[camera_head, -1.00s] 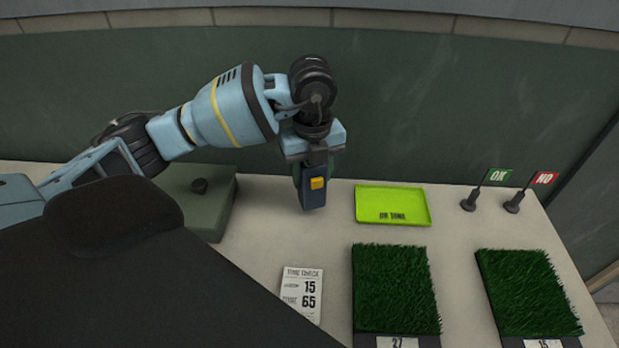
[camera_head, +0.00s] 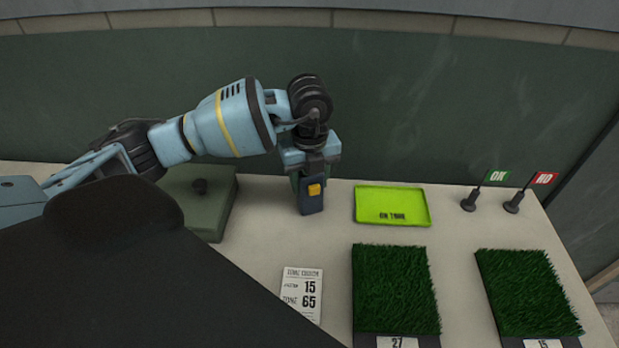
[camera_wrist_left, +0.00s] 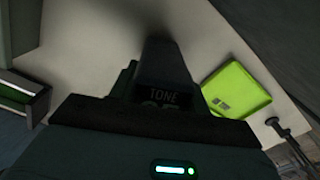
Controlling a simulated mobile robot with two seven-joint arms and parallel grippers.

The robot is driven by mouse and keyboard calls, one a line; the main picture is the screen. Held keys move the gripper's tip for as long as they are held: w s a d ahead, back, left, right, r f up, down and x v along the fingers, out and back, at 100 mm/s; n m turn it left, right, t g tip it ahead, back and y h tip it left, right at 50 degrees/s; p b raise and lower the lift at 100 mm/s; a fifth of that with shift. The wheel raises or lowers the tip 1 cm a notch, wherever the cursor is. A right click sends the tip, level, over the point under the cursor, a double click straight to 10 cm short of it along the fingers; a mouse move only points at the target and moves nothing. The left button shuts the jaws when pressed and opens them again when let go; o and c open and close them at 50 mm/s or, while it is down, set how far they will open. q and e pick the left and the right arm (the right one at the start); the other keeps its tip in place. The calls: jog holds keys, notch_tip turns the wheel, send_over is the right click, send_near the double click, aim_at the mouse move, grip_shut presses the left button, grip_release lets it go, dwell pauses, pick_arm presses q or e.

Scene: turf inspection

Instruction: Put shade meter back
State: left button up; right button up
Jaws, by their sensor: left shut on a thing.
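The shade meter (camera_head: 311,203) is a dark blue handheld device with an orange button. My left gripper (camera_head: 309,172) is shut on its upper part, over the back of the table between the green box and the lime tray. The meter hangs upright, its lower end close to the tabletop; I cannot tell whether it touches. In the left wrist view the meter (camera_wrist_left: 163,92) shows a dark display reading "TONE", the number below partly hidden. My right gripper is not in view.
A dark green box (camera_head: 220,212) with a black knob stands left of the meter. The lime tray (camera_head: 395,222) lies to the right.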

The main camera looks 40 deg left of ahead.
pick_arm(q)
jog(key=o, duration=1.2)
jog(key=shift+o, duration=0.2)
notch_tip(320, 180, up, 12)
jog(key=shift+r+p, duration=0.1)
jog(key=shift+p, duration=0.25)
